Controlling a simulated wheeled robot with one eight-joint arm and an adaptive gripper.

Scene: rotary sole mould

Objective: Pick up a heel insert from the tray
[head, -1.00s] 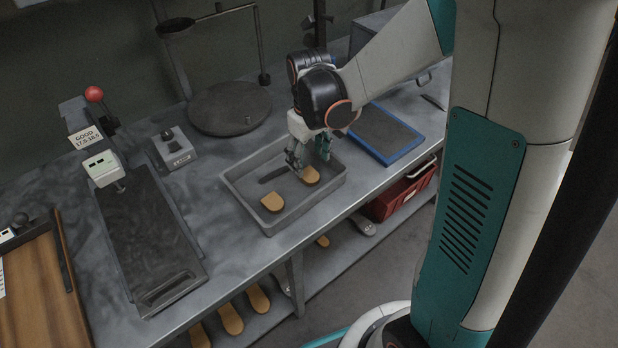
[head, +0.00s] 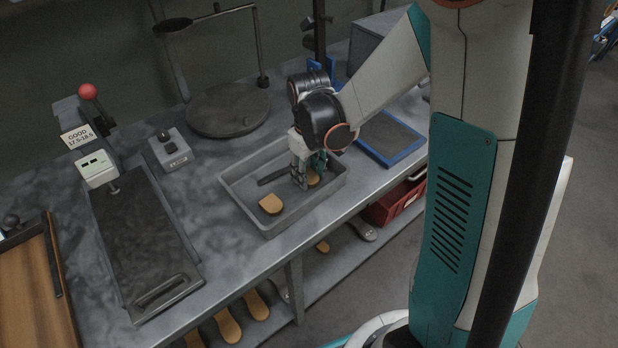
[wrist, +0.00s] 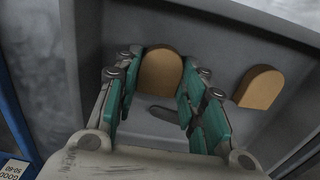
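The grey tray (head: 245,208) stands on the bench and holds two tan heel inserts. One heel insert (head: 313,179) is at my gripper, partly hidden behind its fingers in the head view. In the wrist view this insert (wrist: 160,72) lies between the teal finger pads, with little room at either side. My gripper (head: 306,180) points down inside the tray; in the wrist view (wrist: 160,84) its fingers are apart, and I see no clear grip. The other insert (head: 271,204) lies flat to the left, and to the right in the wrist view (wrist: 259,87).
A dark bar (head: 274,175) lies in the tray beside the fingers. A blue-edged dark pad (head: 389,138) is right of the tray, a round plate (head: 228,109) behind it, and a gauge fixture (head: 146,235) left. A red bin (head: 391,205) sits below the bench.

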